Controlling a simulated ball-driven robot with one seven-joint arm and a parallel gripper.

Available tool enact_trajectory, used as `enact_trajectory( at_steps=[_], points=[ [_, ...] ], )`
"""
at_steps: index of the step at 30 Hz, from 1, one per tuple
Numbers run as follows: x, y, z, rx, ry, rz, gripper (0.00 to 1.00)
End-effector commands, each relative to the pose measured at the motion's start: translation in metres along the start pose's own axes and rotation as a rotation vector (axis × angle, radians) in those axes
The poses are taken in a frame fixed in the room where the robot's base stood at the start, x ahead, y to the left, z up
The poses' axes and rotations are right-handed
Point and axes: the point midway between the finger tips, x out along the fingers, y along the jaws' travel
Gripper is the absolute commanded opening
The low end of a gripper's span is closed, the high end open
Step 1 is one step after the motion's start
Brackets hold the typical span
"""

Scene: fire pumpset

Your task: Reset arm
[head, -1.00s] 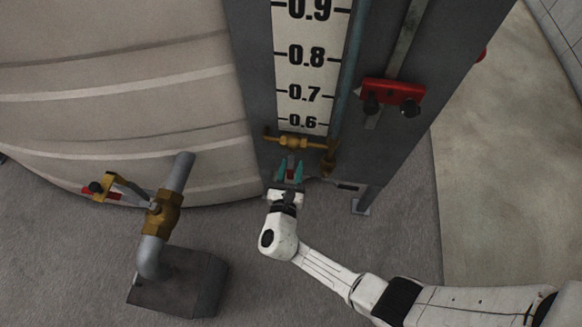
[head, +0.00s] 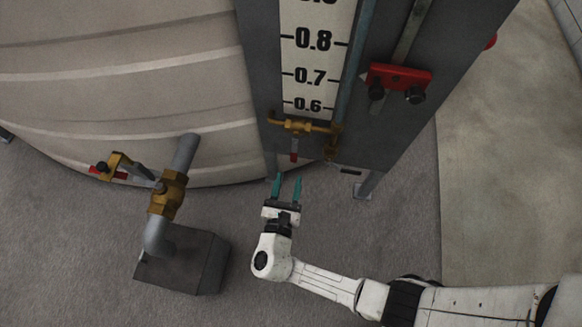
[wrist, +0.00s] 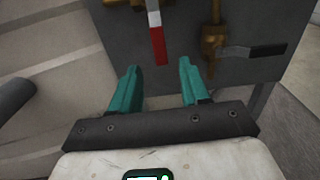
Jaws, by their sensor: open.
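My gripper (head: 287,187) has two teal fingers, spread apart with nothing between them. It points at the foot of the grey gauge cabinet (head: 393,120). In the head view it sits just below and apart from the small brass valve (head: 297,126), whose short red handle (head: 294,156) hangs down. In the wrist view the fingers (wrist: 156,88) stand below a red and white handle (wrist: 157,40), with a gap between. A second brass fitting with a dark lever (wrist: 253,51) shows to its right.
A large beige tank (head: 110,85) fills the left. A grey pipe with a brass valve (head: 168,194) rises from a dark block (head: 190,268) left of my gripper. A red bracket (head: 399,79) is on the cabinet. Bare floor (head: 340,235) lies around my arm.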

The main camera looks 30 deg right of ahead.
Motion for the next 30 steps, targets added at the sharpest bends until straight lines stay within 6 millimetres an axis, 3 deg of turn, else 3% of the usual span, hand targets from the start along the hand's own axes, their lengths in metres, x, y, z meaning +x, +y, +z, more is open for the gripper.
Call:
enact_trajectory(
  at_steps=[6,23,26,30],
  points=[
    [-0.009,0.000,0.000,-0.001,0.001,-0.001,0.46],
    [-0.009,0.000,0.000,-0.001,0.000,-0.001,0.46],
    [-0.001,-0.014,0.003,0.070,0.031,-0.068,0.46],
    [0.017,-0.061,0.007,0.312,0.131,-0.294,0.46]
  ],
)
